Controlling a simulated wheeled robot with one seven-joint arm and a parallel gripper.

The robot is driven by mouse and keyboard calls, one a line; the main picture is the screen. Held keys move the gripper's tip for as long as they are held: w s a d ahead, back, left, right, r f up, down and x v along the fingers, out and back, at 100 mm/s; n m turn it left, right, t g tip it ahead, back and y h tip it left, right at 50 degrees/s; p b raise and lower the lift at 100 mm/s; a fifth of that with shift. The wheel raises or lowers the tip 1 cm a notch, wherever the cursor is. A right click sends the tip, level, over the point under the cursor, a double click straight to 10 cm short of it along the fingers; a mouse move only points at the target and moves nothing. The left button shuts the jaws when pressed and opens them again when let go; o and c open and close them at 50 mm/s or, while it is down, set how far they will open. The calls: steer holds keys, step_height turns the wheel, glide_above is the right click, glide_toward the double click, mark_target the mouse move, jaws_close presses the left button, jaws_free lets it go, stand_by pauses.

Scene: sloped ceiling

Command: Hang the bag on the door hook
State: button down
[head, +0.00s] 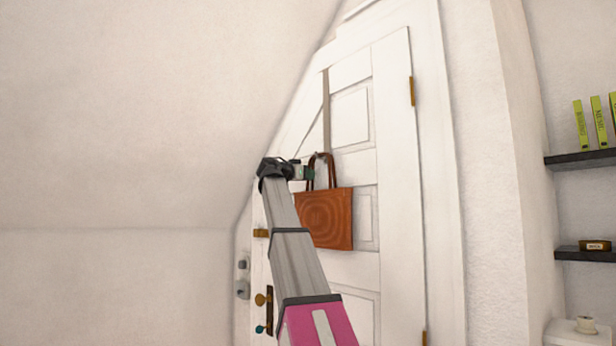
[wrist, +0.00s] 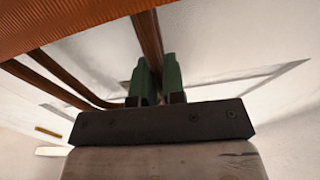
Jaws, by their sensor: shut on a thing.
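An orange-brown bag (head: 326,222) hangs upright in front of the white door (head: 395,180), with its brown handles (head: 333,172) looped above it. My gripper (head: 309,173) is at the left side of the handles. In the wrist view its green fingers (wrist: 157,82) are shut on a brown handle strap (wrist: 147,38), and part of the bag (wrist: 70,22) fills the top left. A door hook (head: 319,155) shows at the lower end of a long strip hanging over the door, at the top of the handles. Whether a handle rests on the hook is too small to tell.
A sloped white ceiling (head: 130,120) closes in on the left of the door. Door knobs (head: 262,299) sit low on the door's left side, near my arm.

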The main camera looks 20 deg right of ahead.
steer(key=shift+r, duration=0.1)
steer(key=c, duration=1.1)
jaws_free()
steer(key=v, duration=1.1)
